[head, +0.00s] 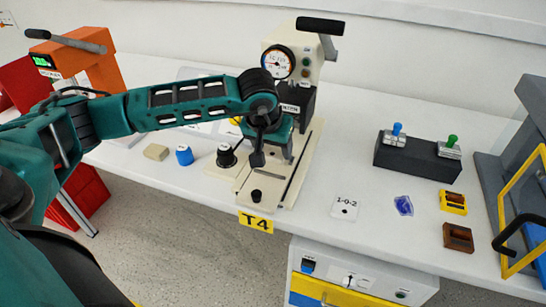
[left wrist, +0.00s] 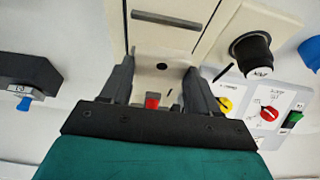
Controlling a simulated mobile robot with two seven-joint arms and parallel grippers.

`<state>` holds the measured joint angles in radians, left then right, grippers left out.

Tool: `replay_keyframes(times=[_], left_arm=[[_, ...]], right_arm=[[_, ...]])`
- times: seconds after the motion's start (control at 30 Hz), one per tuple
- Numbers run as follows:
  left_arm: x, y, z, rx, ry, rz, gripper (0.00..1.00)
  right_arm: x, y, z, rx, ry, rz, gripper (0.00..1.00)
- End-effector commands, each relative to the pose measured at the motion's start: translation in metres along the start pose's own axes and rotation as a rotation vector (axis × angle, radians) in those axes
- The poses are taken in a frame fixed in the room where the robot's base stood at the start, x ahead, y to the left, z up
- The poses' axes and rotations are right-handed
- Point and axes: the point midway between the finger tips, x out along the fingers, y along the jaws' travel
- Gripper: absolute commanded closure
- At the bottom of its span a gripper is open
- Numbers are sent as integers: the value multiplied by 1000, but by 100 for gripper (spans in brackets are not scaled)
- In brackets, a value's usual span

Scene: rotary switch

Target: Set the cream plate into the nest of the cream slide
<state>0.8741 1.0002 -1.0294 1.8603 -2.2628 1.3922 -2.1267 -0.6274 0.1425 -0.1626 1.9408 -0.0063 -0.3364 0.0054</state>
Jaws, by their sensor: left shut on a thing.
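My left gripper (head: 258,160) is low over the cream slide (head: 246,182) at the foot of the cream press. In the left wrist view the gripper (left wrist: 157,82) has a finger on each side of a cream piece with a small dark hole. I take this piece as the cream plate (left wrist: 147,72); its edges blend with the cream slide (left wrist: 142,32) beyond it. The gripper hides the plate in the head view. I cannot tell whether the plate touches the nest. The slide has a black knob (head: 256,195) at its front. My right gripper is not in view.
The press column and gauge (head: 279,62) stand behind the gripper. A black knob (head: 226,155) and a blue cap (head: 184,155) are to the left. A black switch box (head: 418,157) stands to the right. The table between the slide and the box is mostly clear.

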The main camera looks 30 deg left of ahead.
Motion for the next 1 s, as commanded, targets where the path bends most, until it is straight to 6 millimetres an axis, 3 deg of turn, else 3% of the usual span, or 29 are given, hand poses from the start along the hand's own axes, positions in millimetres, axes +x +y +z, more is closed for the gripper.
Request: replay_keyframes(times=[0.2,0.57,0.6,0.83,1.0], left_arm=[[28,0,13,0,-4,0,69],[33,0,14,1,-1,1,69],[32,0,14,1,-1,1,37],[32,0,14,1,-1,1,15],[32,0,14,1,-1,1,14]], right_arm=[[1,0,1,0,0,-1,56],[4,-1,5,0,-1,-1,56],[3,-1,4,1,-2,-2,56],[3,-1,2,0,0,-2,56],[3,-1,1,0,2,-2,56]])
